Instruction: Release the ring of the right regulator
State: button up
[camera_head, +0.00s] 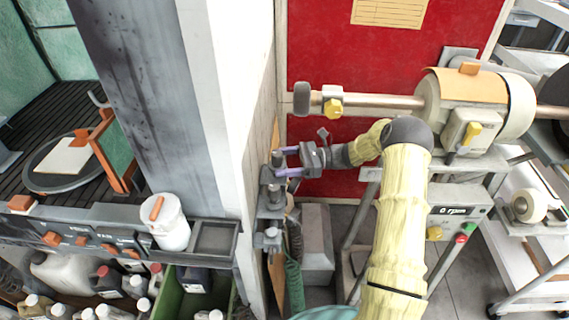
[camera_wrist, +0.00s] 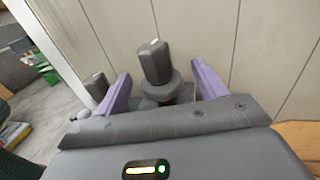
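In the wrist view, the right regulator (camera_wrist: 153,60) is a dark grey faceted knob with a round ring (camera_wrist: 160,92) at its base. It stands between the two purple fingers of my gripper (camera_wrist: 162,68), with a visible gap on each side. My gripper is open and holds nothing. A second, similar grey regulator (camera_wrist: 95,86) is left of the left finger. In the head view, my gripper (camera_head: 279,162) reaches left to the regulators' grey mount (camera_head: 271,206) on the wall edge. The ring's lower part is hidden behind my gripper body.
A pale panelled wall (camera_wrist: 200,30) stands close behind the regulators. In the head view, the buffing machine (camera_head: 480,100) and its shaft are right of and above my gripper. A white canister (camera_head: 168,224) stands on the ledge at left. A green hose (camera_head: 294,280) hangs below.

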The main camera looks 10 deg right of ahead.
jog(key=shift+a+f, duration=0.1)
jog(key=shift+f, duration=0.05)
jog(key=shift+d, duration=0.25)
jog(key=d+b, duration=0.1)
jog(key=d, duration=0.6)
jog(key=shift+s+a, duration=0.1)
